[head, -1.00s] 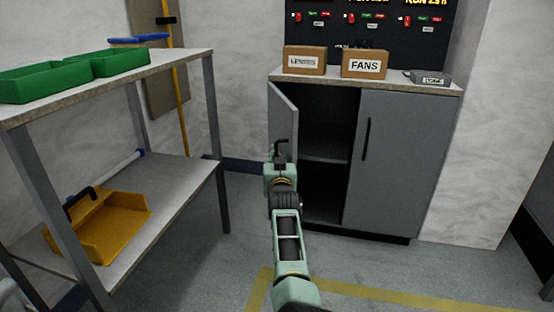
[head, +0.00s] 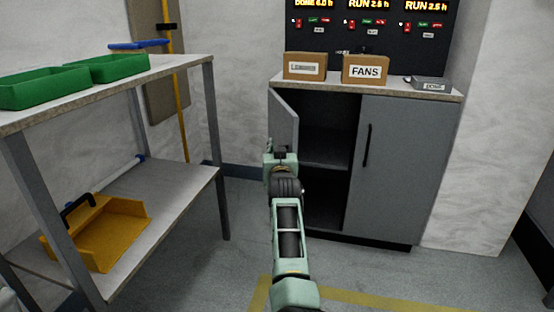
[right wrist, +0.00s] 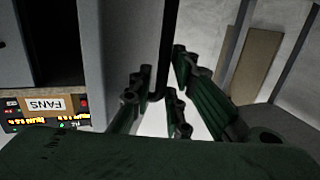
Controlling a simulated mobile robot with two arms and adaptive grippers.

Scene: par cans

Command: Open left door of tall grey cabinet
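The grey cabinet (head: 395,170) stands against the wall in the head view. Its left door (head: 284,117) is swung well open, showing the dark inside with a shelf (head: 325,162). Its right door is shut. My right gripper (head: 280,155) is at the open left door, largely seen from behind. In the right wrist view, the fingers of my right gripper (right wrist: 160,85) are spread apart. The dark bar handle (right wrist: 164,45) of the door comes down between them, and I cannot tell whether they touch it. My left gripper is out of view.
Boxes, one labelled FANS (head: 365,70), sit on the cabinet top under a control panel (head: 375,25). A shelf rack (head: 165,195) on the left holds green trays (head: 120,68) and a yellow dustpan-like bin (head: 110,225). The floor before the cabinet is clear.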

